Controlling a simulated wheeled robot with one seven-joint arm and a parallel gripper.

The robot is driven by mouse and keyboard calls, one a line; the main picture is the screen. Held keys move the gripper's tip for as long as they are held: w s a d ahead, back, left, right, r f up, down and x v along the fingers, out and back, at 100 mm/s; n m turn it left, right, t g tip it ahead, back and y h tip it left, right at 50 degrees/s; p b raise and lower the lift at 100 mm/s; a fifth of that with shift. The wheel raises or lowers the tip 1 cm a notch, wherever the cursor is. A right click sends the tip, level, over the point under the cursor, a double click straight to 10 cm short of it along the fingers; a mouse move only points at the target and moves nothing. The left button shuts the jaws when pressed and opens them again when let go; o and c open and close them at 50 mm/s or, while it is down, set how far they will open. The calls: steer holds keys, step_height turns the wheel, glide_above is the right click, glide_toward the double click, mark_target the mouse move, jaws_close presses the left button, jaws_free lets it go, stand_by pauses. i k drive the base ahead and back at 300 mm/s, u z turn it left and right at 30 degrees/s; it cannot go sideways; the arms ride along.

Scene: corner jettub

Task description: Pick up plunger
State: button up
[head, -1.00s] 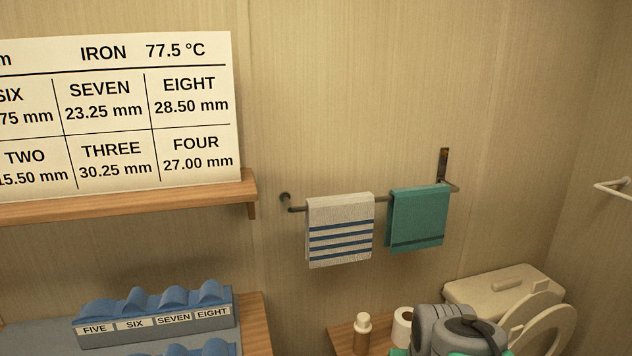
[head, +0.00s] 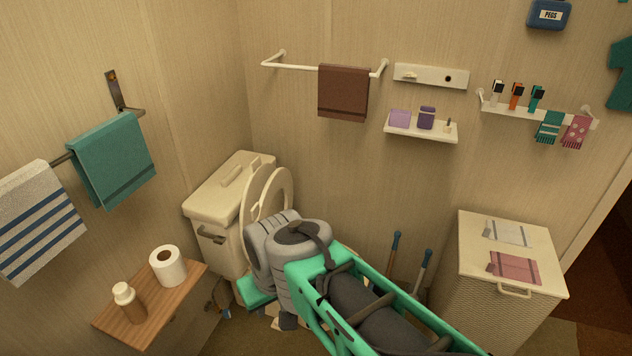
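My arm reaches from the lower right to the middle of the head view, in front of the toilet.
The toilet (head: 222,197) stands in the corner behind my arm. A wooden shelf (head: 186,303) with a bottle (head: 127,301) and a paper roll (head: 167,266) is at lower left. A hamper (head: 490,283) with folded cloths stands right. Towels and small shelves line the walls.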

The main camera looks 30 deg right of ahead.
mark_target(398, 234)
steer(key=z, duration=1.6)
